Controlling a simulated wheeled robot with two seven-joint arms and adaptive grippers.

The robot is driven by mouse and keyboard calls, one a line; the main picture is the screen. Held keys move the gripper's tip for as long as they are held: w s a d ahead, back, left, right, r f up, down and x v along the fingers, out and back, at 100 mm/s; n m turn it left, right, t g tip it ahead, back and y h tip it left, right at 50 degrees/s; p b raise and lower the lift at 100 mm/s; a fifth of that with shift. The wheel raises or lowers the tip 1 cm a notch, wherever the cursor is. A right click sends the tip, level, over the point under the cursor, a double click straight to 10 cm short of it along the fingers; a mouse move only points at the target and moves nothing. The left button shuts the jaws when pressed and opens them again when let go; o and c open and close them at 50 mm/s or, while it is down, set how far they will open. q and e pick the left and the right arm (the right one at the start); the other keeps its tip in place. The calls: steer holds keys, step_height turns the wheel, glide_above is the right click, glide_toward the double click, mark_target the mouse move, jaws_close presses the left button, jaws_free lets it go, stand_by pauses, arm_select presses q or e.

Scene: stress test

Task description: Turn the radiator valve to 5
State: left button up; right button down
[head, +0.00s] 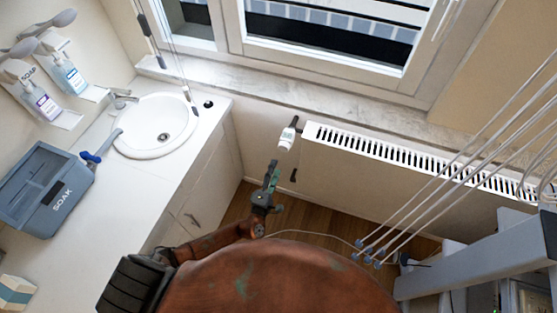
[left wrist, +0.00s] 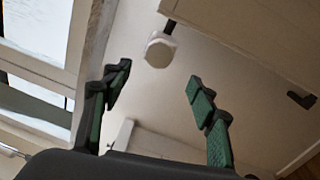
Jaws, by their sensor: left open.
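The radiator valve (head: 287,137) is a small white knob at the left end of the white radiator (head: 400,158), below the window sill. In the left wrist view the valve (left wrist: 160,50) shows end-on, just beyond the fingertips and between their lines. The numbers on it are too small to read. My left gripper (head: 272,172) is just below and left of the valve in the head view, apart from it. Its green-padded fingers (left wrist: 157,82) are open with nothing between them. My right gripper is not in view.
A counter with a round sink (head: 156,125) and a blue-grey SOAK box (head: 45,190) stands at the left. The window sill (head: 300,100) runs above the radiator. Grey equipment with thin rods (head: 470,260) is at the right. Wood floor shows below the valve.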

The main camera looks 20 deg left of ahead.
arm_select(q)
steer(key=s, duration=0.2)
steer(key=shift+s, duration=0.3)
steer(key=shift+a+f, duration=0.1)
